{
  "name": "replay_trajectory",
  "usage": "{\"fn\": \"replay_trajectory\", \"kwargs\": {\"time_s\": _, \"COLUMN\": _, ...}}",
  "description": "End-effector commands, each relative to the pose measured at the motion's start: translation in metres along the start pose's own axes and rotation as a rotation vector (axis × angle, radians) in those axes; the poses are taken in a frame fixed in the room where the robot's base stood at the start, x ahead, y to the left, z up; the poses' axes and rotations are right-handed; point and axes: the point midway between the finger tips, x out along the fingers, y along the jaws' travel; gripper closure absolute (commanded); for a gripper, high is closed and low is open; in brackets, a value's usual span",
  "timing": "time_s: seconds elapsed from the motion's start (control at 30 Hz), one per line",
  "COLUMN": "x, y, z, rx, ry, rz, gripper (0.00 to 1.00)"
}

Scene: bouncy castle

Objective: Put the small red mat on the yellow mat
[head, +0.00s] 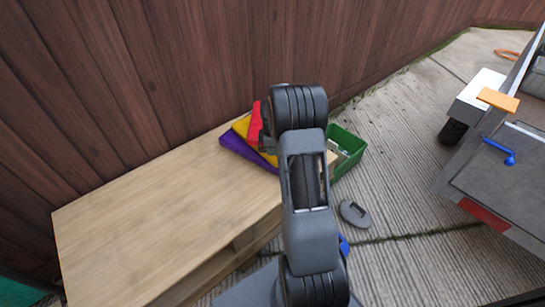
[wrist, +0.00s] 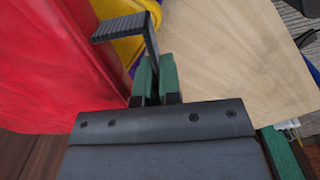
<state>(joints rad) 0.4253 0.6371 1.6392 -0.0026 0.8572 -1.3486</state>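The red mat (head: 256,124) lies tilted against the folded yellow mat (head: 241,127) at the far right end of the wooden table. In the wrist view the red mat (wrist: 60,60) fills the left side, close to the camera, with the yellow mat (wrist: 125,18) beyond it. My gripper (wrist: 156,75) has green fingers closed around the stem of a dark grey L-shaped tool (wrist: 120,27). The tool's ribbed end overlaps the red mat's edge in the picture; I cannot tell whether they touch. My arm hides part of the mats in the head view.
A purple mat (head: 248,152) lies under the yellow one on the wooden table (head: 150,215). A green crate (head: 350,145) with items stands right of the table. A grey oval object (head: 355,213) lies on the paving. A grey cart (head: 500,170) stands far right. The table's left is clear.

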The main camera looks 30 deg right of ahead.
Motion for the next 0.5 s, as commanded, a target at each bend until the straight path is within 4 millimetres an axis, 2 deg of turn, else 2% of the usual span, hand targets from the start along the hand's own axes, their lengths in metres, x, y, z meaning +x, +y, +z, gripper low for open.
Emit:
{"fn": "replay_trajectory", "kwargs": {"time_s": 0.17, "x": 0.006, "y": 0.005, "z": 0.001, "rx": 0.000, "ry": 0.000, "rz": 0.001, "gripper": 1.00}}
{"fn": "replay_trajectory", "kwargs": {"time_s": 0.27, "x": 0.016, "y": 0.011, "z": 0.001, "rx": 0.000, "ry": 0.000, "rz": 0.001, "gripper": 1.00}}
{"fn": "replay_trajectory", "kwargs": {"time_s": 0.4, "x": 0.038, "y": 0.009, "z": 0.001, "rx": 0.000, "ry": 0.000, "rz": 0.001, "gripper": 1.00}}
{"fn": "replay_trajectory", "kwargs": {"time_s": 0.5, "x": 0.042, "y": 0.010, "z": 0.001, "rx": 0.000, "ry": 0.000, "rz": 0.002, "gripper": 1.00}}
